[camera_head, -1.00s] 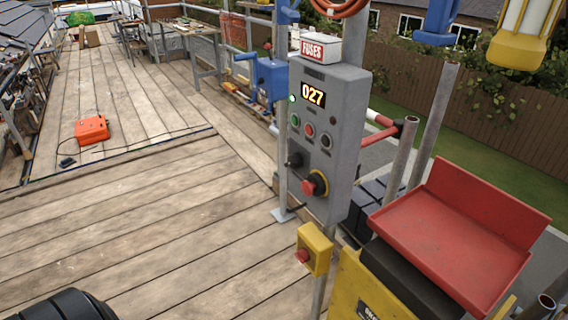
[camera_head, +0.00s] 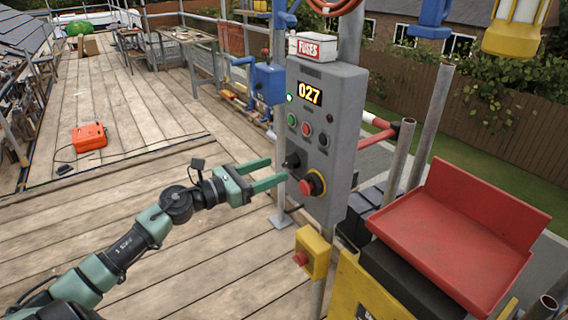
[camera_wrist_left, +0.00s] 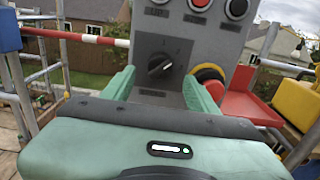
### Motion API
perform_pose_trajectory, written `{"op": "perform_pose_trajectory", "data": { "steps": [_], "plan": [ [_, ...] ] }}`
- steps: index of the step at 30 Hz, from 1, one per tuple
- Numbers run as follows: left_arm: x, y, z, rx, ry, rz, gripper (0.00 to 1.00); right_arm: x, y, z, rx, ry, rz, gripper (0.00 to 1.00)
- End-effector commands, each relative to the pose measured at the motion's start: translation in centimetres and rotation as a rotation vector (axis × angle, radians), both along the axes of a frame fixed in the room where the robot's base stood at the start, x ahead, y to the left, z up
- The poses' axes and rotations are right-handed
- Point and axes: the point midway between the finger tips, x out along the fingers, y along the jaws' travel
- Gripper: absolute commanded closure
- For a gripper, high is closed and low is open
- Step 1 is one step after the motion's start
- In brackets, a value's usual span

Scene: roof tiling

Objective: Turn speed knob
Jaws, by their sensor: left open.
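The grey control box (camera_head: 338,150) stands on a post and its display reads 027. The black speed knob (camera_head: 293,160) sits low on its front, left of the red stop button (camera_head: 309,187) with its yellow collar. My left gripper (camera_head: 276,174) is open and empty, its green fingers pointing at the knob. In the left wrist view the knob (camera_wrist_left: 160,65) shows between the two fingers, ahead of them, its pointer tilted on a marked dial. The fingers appear apart from the knob. My right gripper is not in view.
A yellow box with a red button (camera_head: 313,252) is below the control box. A red tray (camera_head: 450,240) stands at the right. An orange case (camera_head: 89,136) lies on the planks at left. The deck between is clear.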

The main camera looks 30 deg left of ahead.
Motion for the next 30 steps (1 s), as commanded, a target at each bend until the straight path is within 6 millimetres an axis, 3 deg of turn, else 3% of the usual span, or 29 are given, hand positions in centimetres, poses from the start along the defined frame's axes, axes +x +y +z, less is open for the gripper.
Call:
{"op": "perform_pose_trajectory", "data": {
  "steps": [9,21,22,28,30],
  "plan": [
    [3.6,-1.4,0.2,-0.006,-0.001,0.004,0.41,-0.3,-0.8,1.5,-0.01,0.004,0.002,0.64],
    [4.3,-1.7,-0.1,-0.005,0.002,0.003,0.41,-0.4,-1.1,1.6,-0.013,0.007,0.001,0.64],
    [4.3,-1.7,-0.1,-0.005,0.002,0.003,0.44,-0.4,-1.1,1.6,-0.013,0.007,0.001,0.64],
    [4.3,-1.7,-0.1,-0.005,0.001,0.003,1.0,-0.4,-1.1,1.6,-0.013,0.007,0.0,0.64],
    [4.3,-1.7,-0.1,-0.006,0.001,0.003,1.0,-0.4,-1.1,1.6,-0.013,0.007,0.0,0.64]
  ]
}}
